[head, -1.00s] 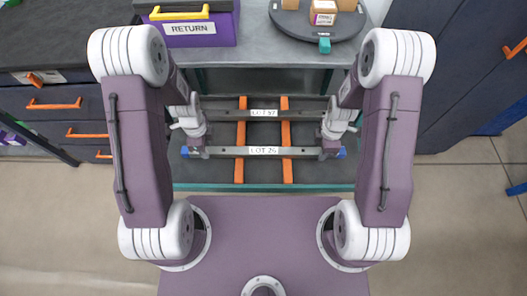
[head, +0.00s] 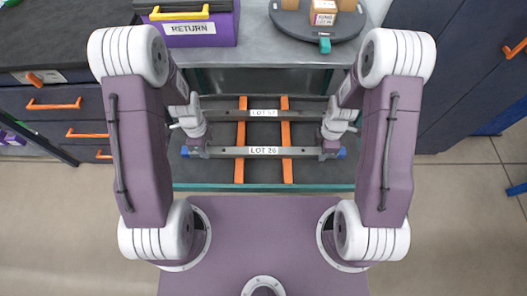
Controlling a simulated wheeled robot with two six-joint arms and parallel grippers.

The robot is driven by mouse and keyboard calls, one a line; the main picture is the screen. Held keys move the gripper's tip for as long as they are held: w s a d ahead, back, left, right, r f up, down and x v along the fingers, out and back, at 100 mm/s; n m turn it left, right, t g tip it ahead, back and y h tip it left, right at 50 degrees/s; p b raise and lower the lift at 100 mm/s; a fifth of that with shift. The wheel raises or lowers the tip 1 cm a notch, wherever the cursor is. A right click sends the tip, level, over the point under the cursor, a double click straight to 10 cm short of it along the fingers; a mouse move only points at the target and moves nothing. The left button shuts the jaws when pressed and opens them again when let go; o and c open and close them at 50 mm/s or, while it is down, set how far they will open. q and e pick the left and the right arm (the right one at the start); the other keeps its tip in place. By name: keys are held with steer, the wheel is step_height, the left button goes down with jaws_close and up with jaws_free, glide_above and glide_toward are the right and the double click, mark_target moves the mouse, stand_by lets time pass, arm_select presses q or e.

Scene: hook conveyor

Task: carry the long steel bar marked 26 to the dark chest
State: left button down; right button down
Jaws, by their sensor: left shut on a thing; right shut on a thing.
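The long steel bar marked LOT 26 (head: 227,151) lies level across the front of two orange rails, with blue ends. My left gripper (head: 195,150) is shut on it near its left end. My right gripper (head: 330,151) is shut on it near its right end. I cannot tell whether the bar touches the rails. The dark chest at the left (head: 60,105) has drawers with orange handles; I cannot tell if it is the one named.
A second bar marked LOT 37 (head: 230,115) lies behind, across the orange rails (head: 240,172). A purple RETURN box (head: 220,30) and a dark round turntable (head: 290,22) with small boxes stand on the grey counter (head: 255,52). Dark cabinets (head: 455,90) stand at the right.

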arm_select(q)
steer(key=shift+r, duration=0.1)
arm_select(e)
steer(key=shift+r, duration=0.1)
stand_by(0.5)
